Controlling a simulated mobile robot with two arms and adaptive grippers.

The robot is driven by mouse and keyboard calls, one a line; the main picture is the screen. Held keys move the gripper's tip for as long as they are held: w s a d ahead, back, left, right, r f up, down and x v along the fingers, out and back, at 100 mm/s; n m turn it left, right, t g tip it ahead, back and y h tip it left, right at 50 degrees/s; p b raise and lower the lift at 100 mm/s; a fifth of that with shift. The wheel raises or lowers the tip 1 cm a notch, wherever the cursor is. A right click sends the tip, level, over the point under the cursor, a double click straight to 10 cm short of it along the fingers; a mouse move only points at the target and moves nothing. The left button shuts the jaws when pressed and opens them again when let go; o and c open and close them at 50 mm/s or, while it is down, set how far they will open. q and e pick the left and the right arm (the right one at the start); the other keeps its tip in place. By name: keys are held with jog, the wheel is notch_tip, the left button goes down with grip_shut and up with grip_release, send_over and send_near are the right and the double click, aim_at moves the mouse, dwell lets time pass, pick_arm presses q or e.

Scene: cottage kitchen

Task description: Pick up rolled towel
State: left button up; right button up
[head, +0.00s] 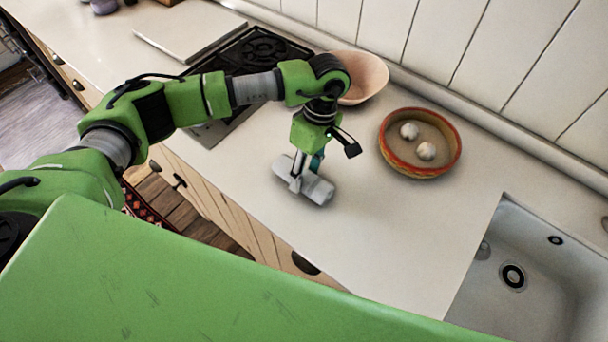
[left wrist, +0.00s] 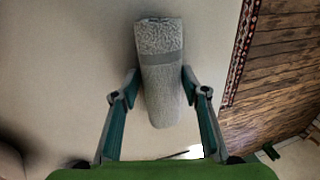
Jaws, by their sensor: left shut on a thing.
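The rolled towel (head: 319,190) is a light grey cylinder at the counter's front part, in the middle of the head view. It also shows in the left wrist view (left wrist: 161,45), lying lengthwise with a darker grey band across it. My left gripper (head: 301,178) points down over the towel from above. In the left wrist view its two fingers (left wrist: 159,84) are on either side of the towel and shut on it. I cannot tell whether the towel is clear of the counter. My right gripper is not in view.
A red-rimmed bowl (head: 386,137) holding two white bulbs stands to the right of the towel. A pink bowl (head: 366,72) stands behind my left arm. A sink (head: 562,283) is at the lower right, a black hob (head: 262,46) further left. The counter (head: 395,235) between towel and sink is clear.

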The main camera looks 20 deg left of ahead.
pick_arm(q)
jog(key=shift+r+b, duration=0.3)
jog(key=shift+r, duration=0.3)
jog(key=s+d+r+b, duration=0.1)
jog(key=r, duration=0.1)
jog(key=s+d+r+b, duration=0.1)
jog(key=r, duration=0.2)
jog(key=s+d+r+b, duration=0.1)
jog(key=r, duration=0.1)
jog(key=shift+s+d+r+b, duration=0.35)
jog(key=shift+b, duration=0.05)
jog(key=s+d+r+b, duration=0.3)
jog(key=s+d+r, duration=0.1)
jog(key=s+d, duration=0.2)
jog(key=shift+s, duration=0.25)
